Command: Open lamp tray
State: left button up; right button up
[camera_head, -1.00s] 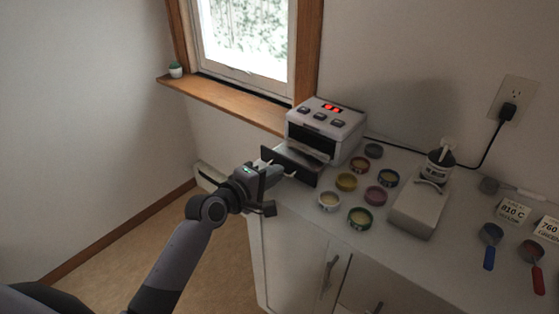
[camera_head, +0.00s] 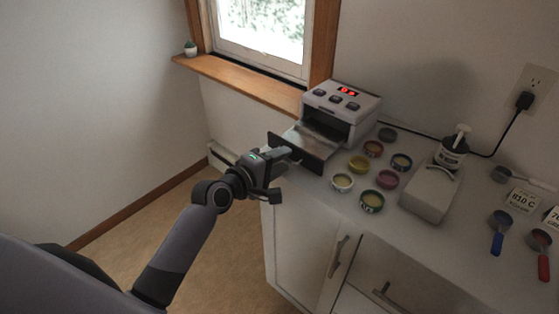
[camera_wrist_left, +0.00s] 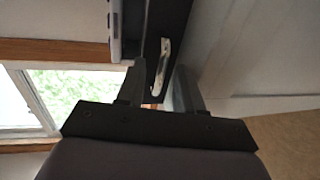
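The lamp (camera_head: 341,99) is a grey box with a red display on the counter. Its tray (camera_head: 316,141) is slid out of the front slot, toward the left, and its metal top is bare. The dark tray front (camera_head: 302,154) faces left. My left gripper (camera_head: 284,154) is at that front. In the left wrist view, a finger of my left gripper (camera_wrist_left: 160,88) lies on each side of the bright metal tray handle (camera_wrist_left: 161,57), seemingly closed on it; the exact contact is partly hidden. My right gripper is in neither view.
Several small round bowls (camera_head: 343,182) stand just right of the tray. A light-grey device (camera_head: 428,194) and a pump bottle (camera_head: 453,149) stand farther right, with scoops (camera_head: 501,229) beyond. The floor (camera_head: 217,245) left of the cabinet is clear.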

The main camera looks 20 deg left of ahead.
pick_arm(q)
jog(key=v, duration=0.7)
dwell(0.5)
jog(key=s+d+f+m+g+y+p, duration=0.1)
jog(key=s+d+f+m+g+y, duration=0.1)
jog(key=s+f+m, duration=1.4)
jog(key=s+f+g+y, duration=0.1)
jog(key=s+f+g, duration=0.1)
jog(key=s, duration=0.2)
jog(key=shift+d, duration=0.2)
